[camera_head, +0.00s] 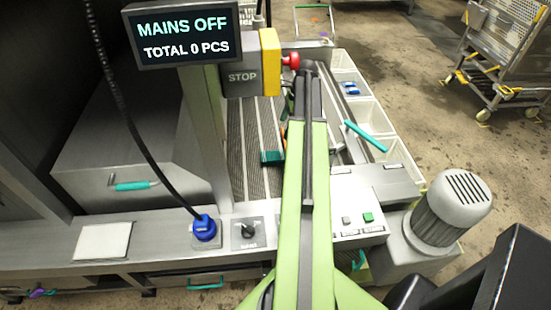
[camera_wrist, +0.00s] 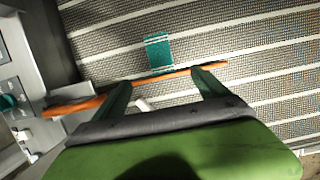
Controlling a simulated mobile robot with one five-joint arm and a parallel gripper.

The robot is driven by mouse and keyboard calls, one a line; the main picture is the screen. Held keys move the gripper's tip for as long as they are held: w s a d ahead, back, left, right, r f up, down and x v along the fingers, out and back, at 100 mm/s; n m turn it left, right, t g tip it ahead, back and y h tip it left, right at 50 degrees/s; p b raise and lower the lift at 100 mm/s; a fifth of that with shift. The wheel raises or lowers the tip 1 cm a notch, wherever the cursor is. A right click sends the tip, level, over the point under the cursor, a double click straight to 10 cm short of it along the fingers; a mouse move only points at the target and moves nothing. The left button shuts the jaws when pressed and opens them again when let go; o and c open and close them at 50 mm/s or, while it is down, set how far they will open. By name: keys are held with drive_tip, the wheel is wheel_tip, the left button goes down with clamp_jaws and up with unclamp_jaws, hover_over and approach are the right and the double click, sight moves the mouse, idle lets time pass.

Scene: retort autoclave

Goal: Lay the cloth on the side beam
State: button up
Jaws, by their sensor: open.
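My gripper (camera_wrist: 162,86) is open above the ribbed conveyor bed. Its two dark green fingers straddle part of a long orange bar, with nothing visibly clamped between them. A pale, flat square (camera_head: 102,241) lies on the front ledge at left; I cannot tell which piece is the cloth. A metal side beam (camera_head: 352,112) runs along the conveyor's right side. My arm hides the gripper's fingertips in the head view.
A red stop button (camera_head: 291,60) and a "MAINS OFF" display (camera_head: 183,35) stand near the arm. White bins (camera_head: 370,117) line the right side, with a teal bar (camera_head: 366,137) across them. A motor (camera_head: 452,207) stands front right. A wire cart (camera_head: 505,45) is farther back.

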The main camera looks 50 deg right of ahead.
drive_tip(key=b, duration=1.1)
hover_over(274, 155)
drive_tip(key=f, duration=1.2)
drive_tip(key=shift+s+d, duration=0.4)
drive_tip(key=shift+r, duration=0.15)
drive_tip(key=b+x, duration=0.5)
drive_tip(key=shift+s+f, duration=0.1)
drive_tip(key=shift+f, duration=0.15)
drive_tip(key=shift+r, duration=0.2)
drive_tip(key=c, duration=1.6)
drive_tip(key=shift+a+r+p, duration=0.1)
drive_tip(key=shift+r+p, duration=0.25)
drive_tip(key=w+a+r+p, duration=0.7)
drive_tip(key=w+a, duration=0.2)
drive_tip(key=a, duration=0.1)
drive_tip(key=shift+r, duration=0.25)
